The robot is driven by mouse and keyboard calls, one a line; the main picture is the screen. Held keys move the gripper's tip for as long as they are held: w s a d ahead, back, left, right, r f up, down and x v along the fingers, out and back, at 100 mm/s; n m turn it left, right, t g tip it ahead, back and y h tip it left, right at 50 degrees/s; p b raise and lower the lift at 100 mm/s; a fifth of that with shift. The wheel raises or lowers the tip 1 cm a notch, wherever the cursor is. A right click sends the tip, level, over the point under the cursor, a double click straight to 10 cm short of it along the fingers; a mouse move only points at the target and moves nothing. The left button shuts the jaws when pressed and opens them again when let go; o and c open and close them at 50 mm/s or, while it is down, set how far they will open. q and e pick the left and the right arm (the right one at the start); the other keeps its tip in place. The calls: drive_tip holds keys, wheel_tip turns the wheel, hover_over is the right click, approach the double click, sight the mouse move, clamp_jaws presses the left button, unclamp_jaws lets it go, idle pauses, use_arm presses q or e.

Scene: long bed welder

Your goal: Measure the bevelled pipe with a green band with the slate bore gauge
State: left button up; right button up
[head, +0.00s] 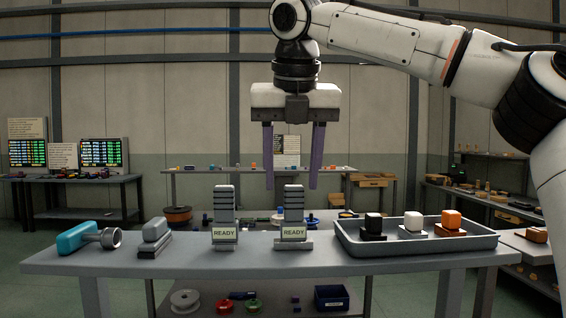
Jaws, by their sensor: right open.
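My right gripper (291,186) hangs fingers down above the table, open and empty, over the right one of two grey ribbed upright units. The left ribbed unit (224,205) and the right ribbed unit (294,207) each have a READY plate at the front. A grey block on a dark base (154,236) stands to their left. I cannot tell which of these grey things is the slate bore gauge. I cannot make out a bevelled pipe with a green band. My left gripper is not in view.
A teal tool with a metal ring (80,237) lies at the table's left. A grey tray (410,250) at the right holds a black, a white and an orange block on bases. Spools and a blue bin (331,298) sit below. The table's front strip (270,262) is clear.

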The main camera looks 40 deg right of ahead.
sight(293, 210)
drive_tip(key=x, duration=0.8)
drive_tip(key=shift+s+d+f, duration=0.1)
drive_tip(key=shift+s, duration=0.15)
drive_tip(key=c, duration=0.8)
drive_tip(key=o, duration=0.7)
drive_tip(key=shift+r, duration=2.5)
